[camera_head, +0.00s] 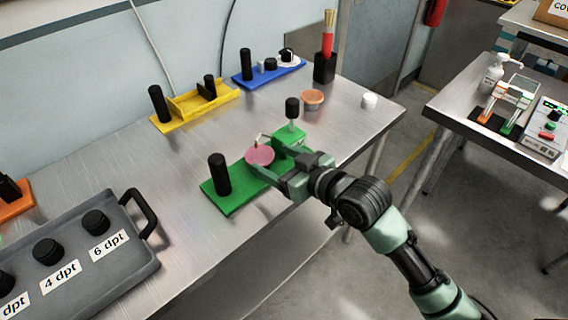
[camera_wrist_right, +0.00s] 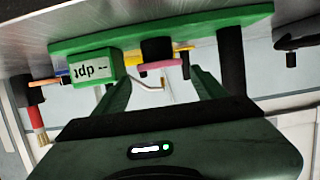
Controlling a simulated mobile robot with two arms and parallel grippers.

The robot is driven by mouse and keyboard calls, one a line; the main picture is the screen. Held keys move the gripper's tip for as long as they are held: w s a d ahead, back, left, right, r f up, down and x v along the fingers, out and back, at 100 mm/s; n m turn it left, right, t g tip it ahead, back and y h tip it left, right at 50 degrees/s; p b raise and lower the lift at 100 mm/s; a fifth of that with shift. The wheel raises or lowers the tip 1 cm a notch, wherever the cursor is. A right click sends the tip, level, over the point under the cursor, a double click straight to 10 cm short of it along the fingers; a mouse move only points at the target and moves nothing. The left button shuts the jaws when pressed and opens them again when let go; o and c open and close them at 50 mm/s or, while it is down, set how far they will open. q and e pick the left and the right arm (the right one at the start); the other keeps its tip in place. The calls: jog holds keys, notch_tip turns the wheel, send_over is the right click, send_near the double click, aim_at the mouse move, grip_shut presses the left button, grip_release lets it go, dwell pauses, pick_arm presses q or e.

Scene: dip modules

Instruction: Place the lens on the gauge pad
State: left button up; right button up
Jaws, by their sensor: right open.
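The green module board (camera_head: 225,204) lies near the table's front edge, with a black post (camera_head: 218,174) and a small green box (camera_head: 290,140) on it. A pink disc, seemingly the lens (camera_head: 260,155), is above the board between them. In the right wrist view, which is upside down, the pink disc (camera_wrist_right: 168,64) is at the top of a short dark cylinder, seemingly the gauge pad (camera_wrist_right: 157,49); contact is hard to tell. My right gripper (camera_head: 266,160) is open, its fingers on either side of the disc with gaps in the wrist view. My left gripper is out of view.
A grey tray (camera_head: 140,268) with labelled black knobs stands at left front. Yellow (camera_head: 195,105) and blue (camera_head: 270,75) modules are behind.

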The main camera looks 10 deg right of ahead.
jog(key=shift+v, duration=1.55)
